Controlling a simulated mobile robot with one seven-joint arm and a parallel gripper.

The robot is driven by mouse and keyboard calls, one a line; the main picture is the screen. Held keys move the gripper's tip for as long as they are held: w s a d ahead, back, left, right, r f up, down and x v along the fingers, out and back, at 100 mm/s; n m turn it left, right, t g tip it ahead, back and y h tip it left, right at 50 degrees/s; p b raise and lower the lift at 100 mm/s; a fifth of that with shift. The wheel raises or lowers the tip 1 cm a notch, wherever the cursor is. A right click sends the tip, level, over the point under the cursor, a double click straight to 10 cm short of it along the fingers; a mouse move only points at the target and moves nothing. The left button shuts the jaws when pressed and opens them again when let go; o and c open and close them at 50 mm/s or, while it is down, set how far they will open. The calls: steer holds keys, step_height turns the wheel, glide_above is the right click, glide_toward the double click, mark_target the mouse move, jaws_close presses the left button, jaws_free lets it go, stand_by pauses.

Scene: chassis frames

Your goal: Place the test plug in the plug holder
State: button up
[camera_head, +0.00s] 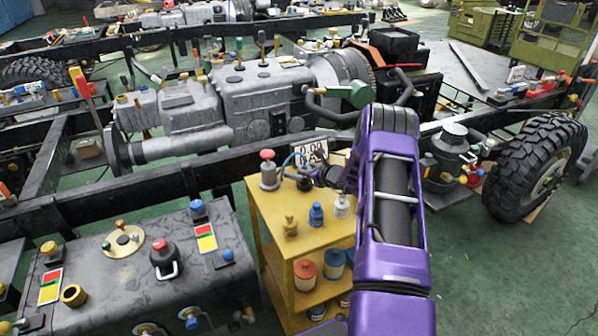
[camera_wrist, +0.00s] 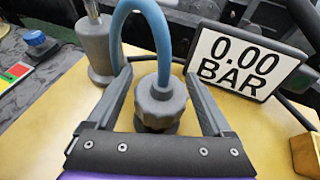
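In the wrist view, a grey knurled plug (camera_wrist: 160,105) with a thick blue hose looping from its top stands upright above the yellow trolley top. I take it to be the test plug. The fingers of my gripper (camera_wrist: 158,78) are spread on both sides of it, with visible gaps. In the head view my gripper (camera_head: 322,176) is over the back of the trolley, small and partly hidden by my purple arm; the blue hose (camera_head: 290,160) shows beside it. I cannot tell which thing is the plug holder; a wooden block (camera_wrist: 306,155) shows at the wrist view's right edge.
The yellow trolley (camera_head: 262,222) carries a grey cylinder with a red knob (camera_head: 268,172), small bottles and a 0.00 BAR display (camera_wrist: 244,62). A dark tank (camera_head: 120,285) with valves stands left. The vehicle chassis lies behind.

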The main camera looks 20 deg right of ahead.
steer(key=shift+r, duration=0.2)
steer(key=p+v, duration=0.1)
steer(key=v, duration=1.1)
